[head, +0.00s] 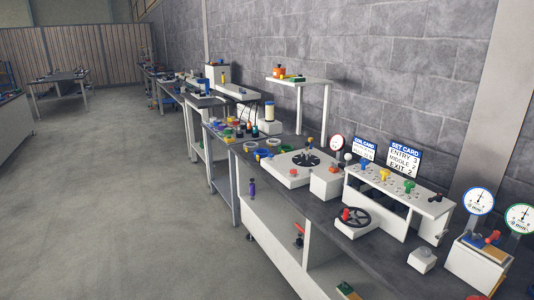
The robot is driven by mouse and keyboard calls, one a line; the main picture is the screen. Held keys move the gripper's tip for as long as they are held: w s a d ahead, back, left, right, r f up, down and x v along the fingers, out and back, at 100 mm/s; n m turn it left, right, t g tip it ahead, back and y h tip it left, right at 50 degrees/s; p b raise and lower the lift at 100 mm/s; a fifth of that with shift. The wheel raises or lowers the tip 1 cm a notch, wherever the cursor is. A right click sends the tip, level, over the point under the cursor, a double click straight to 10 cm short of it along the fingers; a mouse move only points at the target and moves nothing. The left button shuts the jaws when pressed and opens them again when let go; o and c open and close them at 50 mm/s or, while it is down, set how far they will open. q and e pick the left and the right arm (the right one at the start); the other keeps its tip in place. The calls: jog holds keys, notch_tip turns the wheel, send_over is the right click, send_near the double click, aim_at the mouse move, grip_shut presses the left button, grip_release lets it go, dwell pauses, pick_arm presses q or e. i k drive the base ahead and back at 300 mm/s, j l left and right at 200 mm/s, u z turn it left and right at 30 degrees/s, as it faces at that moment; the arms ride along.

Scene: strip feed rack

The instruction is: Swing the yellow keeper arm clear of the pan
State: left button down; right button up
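Neither of my grippers is in the head view. I cannot single out a yellow keeper arm or a pan at this distance. Whether any of these belongs to the keeper arm I cannot tell.
The rack stands before a set card (403,159). A black handwheel (352,217) is in front of it, and dial gauges (479,201) stand at the right. Benches line the wall into the distance. The grey floor (110,200) at the left is clear.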

aim_at(307, 145)
jog(key=i+j, duration=0.1)
jog(key=i, duration=0.4)
jog(key=i+j+z, duration=0.1)
jog(key=i, duration=0.4)
jog(key=i+j, duration=0.15)
jog(key=i, duration=0.35)
